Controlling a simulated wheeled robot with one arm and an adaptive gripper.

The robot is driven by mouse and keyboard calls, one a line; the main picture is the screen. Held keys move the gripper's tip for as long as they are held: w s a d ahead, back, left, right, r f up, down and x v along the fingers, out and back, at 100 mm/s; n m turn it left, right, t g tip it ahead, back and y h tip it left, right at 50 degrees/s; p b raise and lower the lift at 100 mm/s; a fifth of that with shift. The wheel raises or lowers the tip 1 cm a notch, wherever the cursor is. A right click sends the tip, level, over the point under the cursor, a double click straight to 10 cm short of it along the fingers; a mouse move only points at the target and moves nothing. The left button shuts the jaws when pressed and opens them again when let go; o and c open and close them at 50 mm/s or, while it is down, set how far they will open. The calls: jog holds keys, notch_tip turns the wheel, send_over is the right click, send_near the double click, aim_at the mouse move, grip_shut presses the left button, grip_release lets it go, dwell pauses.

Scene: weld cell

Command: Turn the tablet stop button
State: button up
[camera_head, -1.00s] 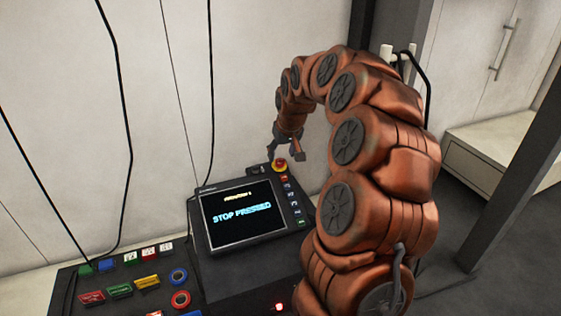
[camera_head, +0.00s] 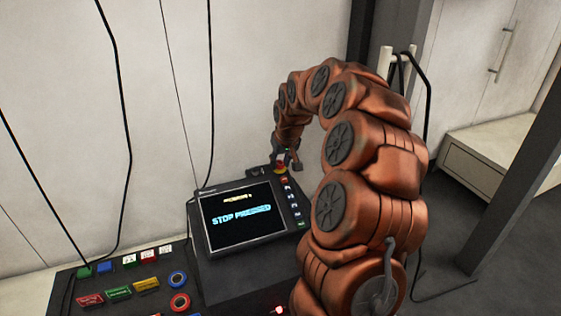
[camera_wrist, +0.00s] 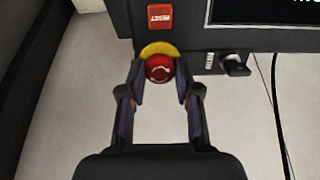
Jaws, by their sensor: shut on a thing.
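The tablet (camera_head: 240,217) stands on the console with its screen reading "STOP PRESSED". The red stop button (camera_wrist: 159,68) with a yellow collar (camera_wrist: 159,49) is at the tablet's upper right corner; in the head view the button (camera_head: 280,168) is partly hidden by my gripper. My gripper (camera_wrist: 161,72) is shut on the red button, one finger on each side of it. In the head view my gripper (camera_head: 287,160) comes down on the button from above.
A black switch (camera_wrist: 235,64) sits beside the button. A column of small keys (camera_head: 291,200) runs down the tablet's right edge. A panel of coloured buttons and rings (camera_head: 110,306) lies at lower left. Black cables (camera_head: 121,110) hang along the wall.

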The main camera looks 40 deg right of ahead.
grip_shut()
jog(key=shift+m, duration=0.3)
jog(key=m, duration=0.3)
jog(key=shift+d+r+p, duration=0.1)
jog(key=shift+p, duration=0.3)
jog(key=shift+m+y+p, duration=0.3)
jog(key=shift+m+p, duration=0.25)
jog(key=shift+m, duration=1.15)
jog(key=o, duration=0.9)
grip_release()
